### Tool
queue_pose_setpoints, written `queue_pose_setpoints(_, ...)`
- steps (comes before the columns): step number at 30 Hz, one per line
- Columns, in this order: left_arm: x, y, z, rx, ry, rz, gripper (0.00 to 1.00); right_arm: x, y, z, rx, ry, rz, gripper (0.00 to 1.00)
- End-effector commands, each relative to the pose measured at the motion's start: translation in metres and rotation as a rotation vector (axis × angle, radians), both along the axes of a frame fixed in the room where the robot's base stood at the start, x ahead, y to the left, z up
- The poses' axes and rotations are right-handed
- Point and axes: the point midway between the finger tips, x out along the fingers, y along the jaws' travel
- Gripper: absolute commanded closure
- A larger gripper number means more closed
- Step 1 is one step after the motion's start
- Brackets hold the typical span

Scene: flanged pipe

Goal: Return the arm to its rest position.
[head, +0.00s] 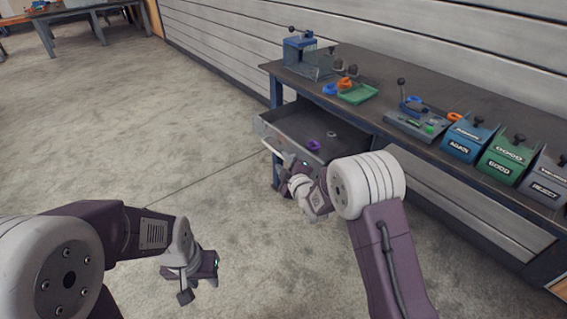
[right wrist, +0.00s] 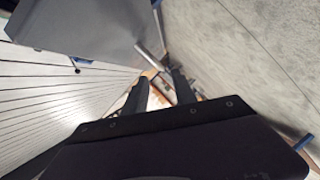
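My right arm reaches forward in the head view, and its gripper (head: 289,165) is beside the handle (head: 271,147) of an open drawer (head: 282,128). In the right wrist view the gripper's two dark fingers (right wrist: 158,86) stand apart. The pale handle bar (right wrist: 149,57) shows just beyond the fingertips; I cannot tell whether they touch it. My left gripper (head: 199,290) hangs low over the bare floor, away from the bench, its finger gap unclear.
The drawer holds a purple ring (head: 314,145) and a small grey part (head: 332,134). The workbench (head: 390,85) carries a green tray (head: 358,94), a blue bin (head: 468,140), a green bin (head: 505,158) and a grey bin (head: 548,181). Floor to the left is clear.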

Motion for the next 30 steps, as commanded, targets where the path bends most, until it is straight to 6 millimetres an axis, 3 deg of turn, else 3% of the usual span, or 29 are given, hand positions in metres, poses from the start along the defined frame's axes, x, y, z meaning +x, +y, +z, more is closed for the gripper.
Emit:
queue_pose_setpoints(6, 0.000, 0.000, 0.000, 0.000, 0.000, 0.000, 0.64, 0.001, -0.002, 0.000, 0.000, 0.000, -0.004, 0.67)
queue_pose_setpoints(8, 0.000, 0.000, 0.000, 0.000, 0.000, 0.000, 0.64, 0.003, -0.007, 0.008, 0.003, -0.013, -0.013, 0.67)
queue_pose_setpoints(11, 0.000, 0.000, 0.000, 0.000, 0.000, 0.000, 0.64, 0.009, -0.022, 0.044, 0.016, -0.070, -0.041, 0.67)
queue_pose_setpoints(13, 0.000, 0.000, 0.000, 0.000, 0.000, 0.000, 0.64, 0.006, -0.042, 0.081, 0.026, -0.117, -0.074, 0.67)
queue_pose_setpoints(15, 0.000, 0.000, 0.000, 0.000, 0.000, 0.000, 0.64, -0.010, -0.070, 0.102, 0.035, -0.083, -0.127, 0.67)
queue_pose_setpoints(16, 0.000, 0.000, 0.000, 0.000, 0.000, 0.000, 0.64, -0.020, -0.082, 0.102, 0.053, -0.032, -0.155, 0.67)
queue_pose_setpoints(17, 0.000, 0.000, 0.000, 0.000, 0.000, 0.000, 0.64, -0.033, -0.094, 0.097, 0.080, 0.034, -0.188, 0.67)
queue_pose_setpoints(21, 0.000, 0.000, 0.000, 0.000, 0.000, 0.000, 0.64, -0.111, -0.132, 0.045, 0.255, 0.411, -0.375, 0.67)
queue_pose_setpoints(24, 0.000, 0.000, 0.000, 0.000, 0.000, 0.000, 0.64, -0.169, -0.143, 0.006, 0.359, 0.650, -0.511, 0.67)
queue_pose_setpoints(30, 0.000, 0.000, 0.000, 0.000, 0.000, 0.000, 0.64, -0.275, -0.146, -0.051, 0.488, 1.039, -0.782, 0.67)
